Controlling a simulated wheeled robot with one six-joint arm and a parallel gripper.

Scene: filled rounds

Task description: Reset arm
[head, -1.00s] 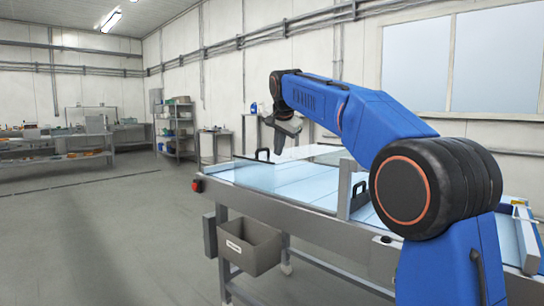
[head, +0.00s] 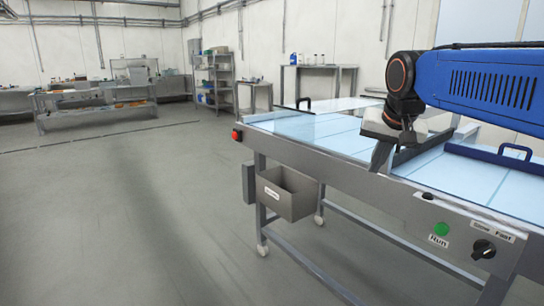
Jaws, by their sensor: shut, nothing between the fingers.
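My blue arm (head: 490,85) reaches in from the right edge of the head view. At its end, past a black wrist joint, my gripper (head: 378,160) points down over the near edge of the light-blue conveyor table (head: 320,128). The fingers look shut and nothing shows between them. The fingertips show in front of the table's metal side rail; I cannot tell how far they are from it.
A grey bin (head: 288,195) hangs on the table's side, with a red button (head: 236,135) at the corner. A green Run button (head: 441,229) and a speed knob (head: 483,249) sit on the near rail. Shelves and benches stand behind. The floor at left is clear.

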